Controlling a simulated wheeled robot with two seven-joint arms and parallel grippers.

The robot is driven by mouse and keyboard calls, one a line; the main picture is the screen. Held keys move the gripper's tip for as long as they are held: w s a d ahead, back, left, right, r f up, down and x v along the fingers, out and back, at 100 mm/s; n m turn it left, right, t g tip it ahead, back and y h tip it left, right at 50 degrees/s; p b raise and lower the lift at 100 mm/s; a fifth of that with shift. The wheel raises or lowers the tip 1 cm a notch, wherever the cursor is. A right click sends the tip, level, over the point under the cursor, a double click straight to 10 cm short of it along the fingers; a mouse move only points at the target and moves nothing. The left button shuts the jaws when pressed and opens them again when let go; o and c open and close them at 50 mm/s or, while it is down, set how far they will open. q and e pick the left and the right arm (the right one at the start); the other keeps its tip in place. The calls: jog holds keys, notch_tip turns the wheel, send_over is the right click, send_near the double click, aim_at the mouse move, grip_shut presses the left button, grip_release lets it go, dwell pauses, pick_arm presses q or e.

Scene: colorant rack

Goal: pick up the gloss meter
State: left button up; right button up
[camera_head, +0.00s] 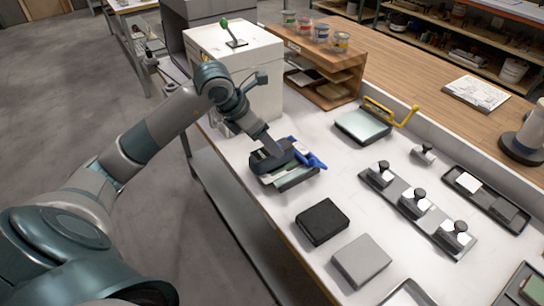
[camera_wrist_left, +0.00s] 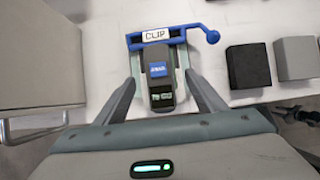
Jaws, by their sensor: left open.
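The gloss meter (camera_wrist_left: 160,80) is a dark grey block with a blue label and a small lit display. It lies on a pale green panel with a blue bar clip (camera_wrist_left: 158,36) marked CLIP across its far end. My left gripper (camera_wrist_left: 161,76) is open, with one finger on each side of the gloss meter and gaps between. In the head view my left gripper (camera_head: 272,156) is low over the panel, whose blue clip (camera_head: 313,160) shows at its right. The gripper largely hides the gloss meter there. My right gripper is not in view.
A black block (camera_head: 322,222) and a grey block (camera_head: 361,261) lie nearby. A white cabinet (camera_head: 240,65) stands behind my arm. A holder with several black-knobbed pieces (camera_head: 417,205) and a yellow-handled plate (camera_head: 363,125) are farther right. White tabletop between them is clear.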

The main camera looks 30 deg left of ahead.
pick_arm(q)
jog(key=p+x, duration=0.2)
jog(key=x, duration=0.1)
jog(key=shift+f, duration=0.25)
jog(key=shift+w+d+f, duration=0.1)
jog(key=shift+w+f, duration=0.3)
jog(key=shift+f, duration=0.2)
jog(key=c, duration=1.6)
jog(key=shift+r, duration=0.2)
jog(key=shift+r+b, duration=0.4)
jog(key=shift+r, duration=0.4)
notch_tip(320, 180, up, 2)
jog(key=shift+r+b, duration=0.1)
jog(key=shift+b, duration=0.45)
jog(key=d+r+b, duration=0.1)
jog(key=d+r, duration=0.1)
jog(key=d, duration=0.2)
jog(key=d+r+b, duration=0.1)
jog(key=d+r, duration=0.1)
jog(key=d, duration=0.1)
jog(key=s+d+r+b, duration=0.1)
jog(key=d+r, duration=0.2)
jog(key=d, duration=0.1)
jog(key=shift+d, duration=0.3)
